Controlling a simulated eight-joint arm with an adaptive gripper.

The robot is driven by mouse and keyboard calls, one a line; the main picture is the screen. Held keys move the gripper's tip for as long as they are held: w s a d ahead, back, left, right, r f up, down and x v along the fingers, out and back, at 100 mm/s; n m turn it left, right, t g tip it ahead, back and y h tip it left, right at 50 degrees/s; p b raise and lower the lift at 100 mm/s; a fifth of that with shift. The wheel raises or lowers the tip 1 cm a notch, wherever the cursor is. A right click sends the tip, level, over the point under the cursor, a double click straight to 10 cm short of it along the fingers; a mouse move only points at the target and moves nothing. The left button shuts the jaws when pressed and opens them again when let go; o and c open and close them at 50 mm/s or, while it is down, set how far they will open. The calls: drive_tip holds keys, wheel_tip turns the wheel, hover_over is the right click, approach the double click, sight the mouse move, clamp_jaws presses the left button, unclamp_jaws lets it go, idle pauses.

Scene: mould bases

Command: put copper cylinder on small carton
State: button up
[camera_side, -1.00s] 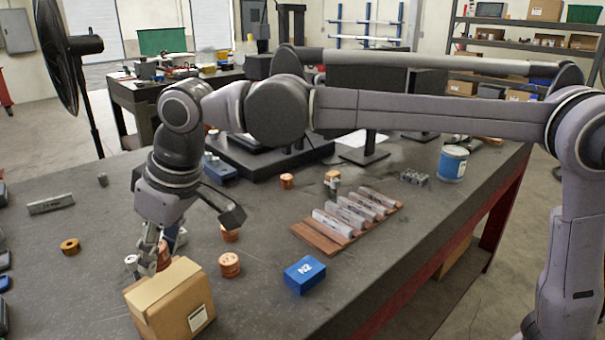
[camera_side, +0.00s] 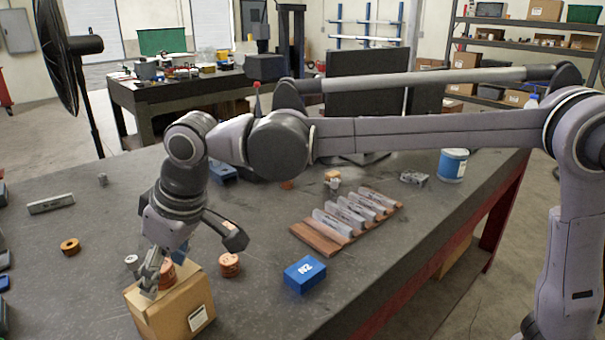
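The small carton (camera_side: 172,312) is a closed brown box with a white label, at the front left of the table. My gripper (camera_side: 163,273) points down over the carton's top. A copper cylinder (camera_side: 167,274) shows between its fingers, and the gripper looks shut on it. The cylinder is over the carton top; I cannot tell whether its base touches the carton. The near finger partly hides the cylinder.
Another copper cylinder (camera_side: 229,265) stands right of the carton, near a blue box (camera_side: 305,274). A copper ring (camera_side: 70,246) lies at left. A wooden rack (camera_side: 316,240) with grey bars is at centre. The table between ring and grey bar (camera_side: 51,204) is clear.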

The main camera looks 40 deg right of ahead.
drive_tip(key=shift+r, duration=0.1)
drive_tip(key=v, duration=1.1)
drive_tip(key=d+f+m, duration=0.1)
drive_tip(key=d+m, duration=0.1)
drive_tip(key=d, duration=0.7)
drive_tip(key=s+d+f+m+t+h, duration=0.1)
drive_tip(key=s+d+f, duration=0.2)
drive_tip(key=d+f, duration=0.3)
drive_tip(key=s+d+f+m+t, duration=0.1)
drive_tip(key=s+d+f, duration=0.3)
drive_tip(key=d, duration=0.5)
drive_tip(key=s+d+f+m+t+h, duration=0.1)
drive_tip(key=s+d+f+m, duration=0.1)
drive_tip(key=s+d+f, duration=0.2)
drive_tip(key=shift+s+d+f+m+h, duration=0.15)
drive_tip(key=shift+d+f+m+h, duration=0.2)
drive_tip(key=shift+d+f, duration=1.6)
drive_tip(key=shift+r, duration=0.15)
